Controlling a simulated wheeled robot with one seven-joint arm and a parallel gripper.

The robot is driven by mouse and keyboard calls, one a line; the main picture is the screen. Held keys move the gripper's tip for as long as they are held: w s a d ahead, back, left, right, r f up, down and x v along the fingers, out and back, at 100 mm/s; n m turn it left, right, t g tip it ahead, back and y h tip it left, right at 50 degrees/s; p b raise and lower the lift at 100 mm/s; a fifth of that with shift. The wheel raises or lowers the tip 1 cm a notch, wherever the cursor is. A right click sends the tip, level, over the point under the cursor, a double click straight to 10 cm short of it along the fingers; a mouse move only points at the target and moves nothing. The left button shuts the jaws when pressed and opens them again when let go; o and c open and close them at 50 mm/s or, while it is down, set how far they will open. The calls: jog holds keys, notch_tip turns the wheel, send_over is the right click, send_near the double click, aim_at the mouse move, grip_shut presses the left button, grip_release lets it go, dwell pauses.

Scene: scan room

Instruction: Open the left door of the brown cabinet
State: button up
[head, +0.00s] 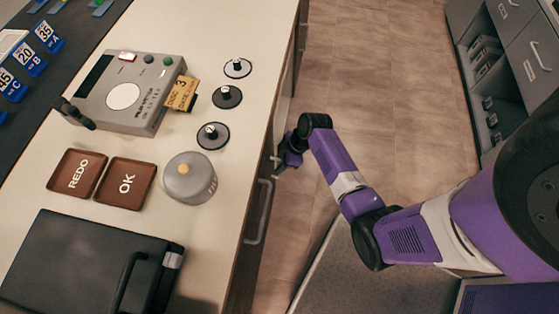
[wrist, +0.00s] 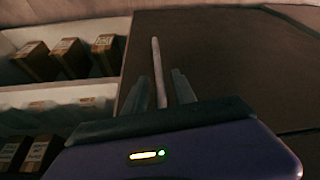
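The brown cabinet (head: 241,287) runs under the pale counter, its front seen steeply from above. A brown door panel (wrist: 225,60) fills the middle and right of the wrist view. A pale upright bar handle (wrist: 157,70) stands on it. My gripper (wrist: 164,88) has one finger on each side of this handle, with small gaps showing, so it looks open around the handle and not clamped. In the head view my gripper (head: 283,160) is at the cabinet front, just beyond a larger grey handle (head: 262,212). The fingertips are hard to make out there.
White shelves (wrist: 60,95) with several brown boxes lie left of the panel; whether they belong to this cabinet is unclear. The counter (head: 232,150) holds a grey device, buttons and a black case. Floor (head: 370,90) is clear to the right, up to grey drawers (head: 530,55).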

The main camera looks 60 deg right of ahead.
jog(key=shift+a+f, duration=0.1)
jog(key=shift+f, duration=0.2)
grip_shut()
dwell(1.3)
